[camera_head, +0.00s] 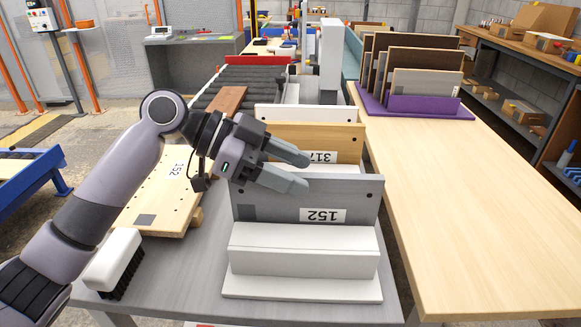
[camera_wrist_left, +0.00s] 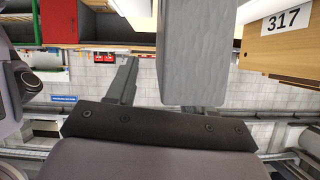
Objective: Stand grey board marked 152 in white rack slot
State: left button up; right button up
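The grey board marked 152 (camera_head: 262,211) stands upright, its label upside down in the head view. Its lower edge is hidden behind the front block of the white rack (camera_head: 303,265). My left gripper (camera_head: 300,170) is at the board's top edge, fingers apart and pointing right; the nearer finger overlaps the top of the board's face. In the left wrist view a grey slab (camera_wrist_left: 193,50), apparently this board, covers much of one finger, while the other finger (camera_wrist_left: 125,80) shows clear. I cannot tell whether either finger touches the board. My right gripper is not in view.
A wooden board marked 317 (camera_head: 348,144) stands just behind. A pale board marked 152 (camera_head: 157,188) lies left, beside a white brush (camera_head: 113,262). A purple rack (camera_head: 422,104) holds several boards on the wooden table (camera_head: 470,210), whose near part is clear.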

pick_arm(q)
jog(key=shift+f, duration=0.1)
jog(key=shift+a, duration=0.3)
jog(key=v, duration=0.6)
jog(key=shift+a+r+b, duration=0.25)
jog(key=shift+r+b, duration=0.05)
